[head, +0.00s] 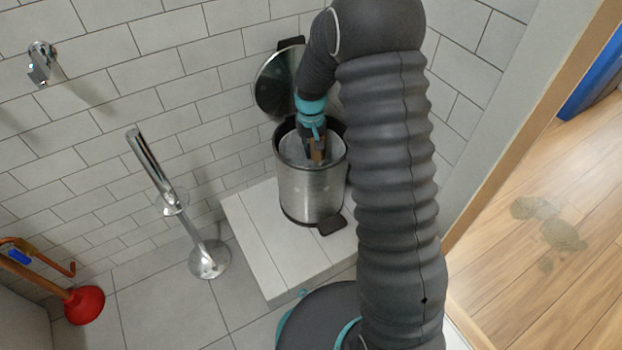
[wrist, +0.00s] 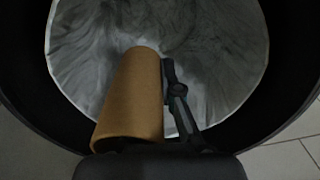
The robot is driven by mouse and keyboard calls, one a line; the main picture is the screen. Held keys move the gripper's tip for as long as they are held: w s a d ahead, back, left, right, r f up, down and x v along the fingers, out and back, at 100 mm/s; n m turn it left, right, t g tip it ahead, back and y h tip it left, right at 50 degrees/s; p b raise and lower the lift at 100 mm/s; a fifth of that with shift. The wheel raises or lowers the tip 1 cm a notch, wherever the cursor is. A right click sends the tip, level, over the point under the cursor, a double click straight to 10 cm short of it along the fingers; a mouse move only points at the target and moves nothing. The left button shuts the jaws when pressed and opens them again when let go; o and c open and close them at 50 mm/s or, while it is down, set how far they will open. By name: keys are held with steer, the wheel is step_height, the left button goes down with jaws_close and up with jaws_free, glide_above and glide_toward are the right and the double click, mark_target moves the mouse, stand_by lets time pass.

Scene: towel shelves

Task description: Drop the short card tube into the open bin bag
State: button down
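The short card tube (wrist: 130,105) is plain brown and sits at the left of my gripper's visible finger in the wrist view. It also shows as a small brown piece (head: 317,154) in the head view. My gripper (head: 314,142) points down into the mouth of the steel bin (head: 308,196) and is shut on the tube; the other finger is hidden by the tube. The pale, wrinkled bin bag (wrist: 220,60) lines the bin below the tube. The tube's lower end is over the bag, inside the bin's dark rim (wrist: 263,105).
The bin's round lid (head: 276,84) stands open against the tiled wall. The bin is on a low tiled step (head: 262,248). A chrome brush stand (head: 208,258) and a red plunger (head: 85,305) stand to the left. A doorway and wooden floor (head: 530,290) are at right.

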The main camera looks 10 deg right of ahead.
steer(key=c, duration=1.2)
jaws_free()
steer(key=shift+c, duration=0.2)
steer(key=shift+r, duration=0.1)
step_height(320, 180, up, 12)
steer(key=shift+f, duration=0.1)
